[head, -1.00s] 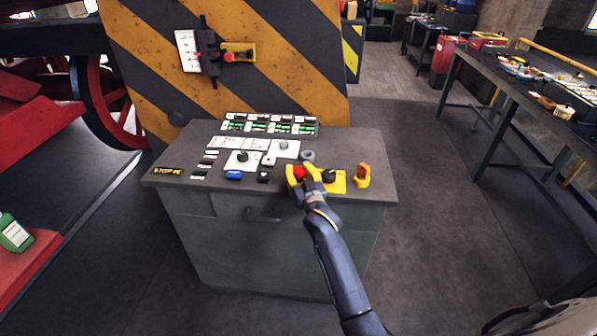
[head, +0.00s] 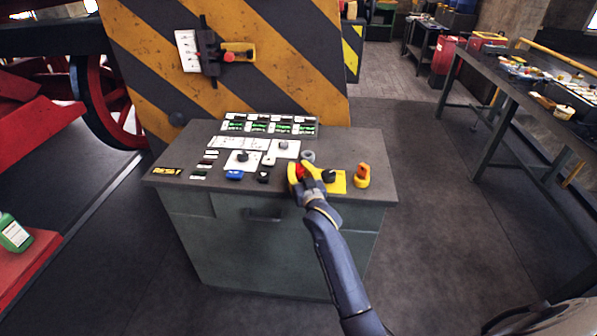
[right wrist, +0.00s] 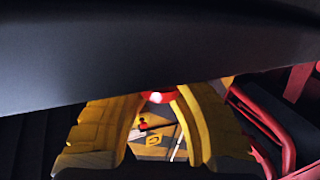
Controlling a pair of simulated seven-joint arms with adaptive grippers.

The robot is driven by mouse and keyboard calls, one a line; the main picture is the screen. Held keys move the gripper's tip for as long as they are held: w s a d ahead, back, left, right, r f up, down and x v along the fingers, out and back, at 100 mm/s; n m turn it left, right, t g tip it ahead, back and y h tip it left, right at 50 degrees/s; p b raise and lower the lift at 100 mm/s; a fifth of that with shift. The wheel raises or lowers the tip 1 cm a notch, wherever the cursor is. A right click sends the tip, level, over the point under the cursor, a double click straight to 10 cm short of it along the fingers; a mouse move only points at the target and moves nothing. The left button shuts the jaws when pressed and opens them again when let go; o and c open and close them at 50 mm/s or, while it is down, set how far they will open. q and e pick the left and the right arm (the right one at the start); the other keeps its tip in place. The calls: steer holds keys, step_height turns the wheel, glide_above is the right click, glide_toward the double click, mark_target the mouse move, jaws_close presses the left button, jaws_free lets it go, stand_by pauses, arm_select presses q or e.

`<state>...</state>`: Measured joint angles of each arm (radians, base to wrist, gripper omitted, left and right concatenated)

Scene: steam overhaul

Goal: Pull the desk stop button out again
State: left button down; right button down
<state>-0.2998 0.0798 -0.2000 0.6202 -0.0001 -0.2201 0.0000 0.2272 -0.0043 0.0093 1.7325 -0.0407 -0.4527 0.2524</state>
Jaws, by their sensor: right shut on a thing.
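The desk stop button (head: 299,172) is red and sits at the left end of a yellow plate (head: 338,187) on the control desk (head: 370,146). My right gripper (head: 304,173) has yellow fingers and is shut on the button, covering much of it. In the right wrist view, a bit of red (right wrist: 157,97) shows between the two yellow fingers. How far the button stands out is hidden by the fingers. My left gripper is not in view.
A blue button (head: 234,174) and other controls lie to the left. A second red stop button (head: 229,57) is on the striped panel.

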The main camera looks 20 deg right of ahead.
steer(key=shift+r, duration=0.45)
steer(key=c, duration=1.3)
jaws_free()
steer(key=shift+r, duration=0.1)
steer(key=shift+o, duration=0.3)
steer(key=shift+s, duration=0.25)
steer(key=shift+o, duration=1.2)
steer(key=shift+s+a+f, duration=0.15)
steer(key=shift+s+f, duration=0.2)
steer(key=shift+s, duration=0.2)
steer(key=shift+s+a+f, duration=0.1)
steer(key=shift+s+f, duration=0.2)
steer(key=shift+s, duration=0.2)
steer(key=shift+o, duration=0.7)
steer(key=s, duration=0.8)
steer(key=shift+r, duration=0.3)
steer(key=shift+s+a+f, duration=0.1)
steer(key=shift+s+a, duration=0.05)
steer(key=shift+s, duration=0.55)
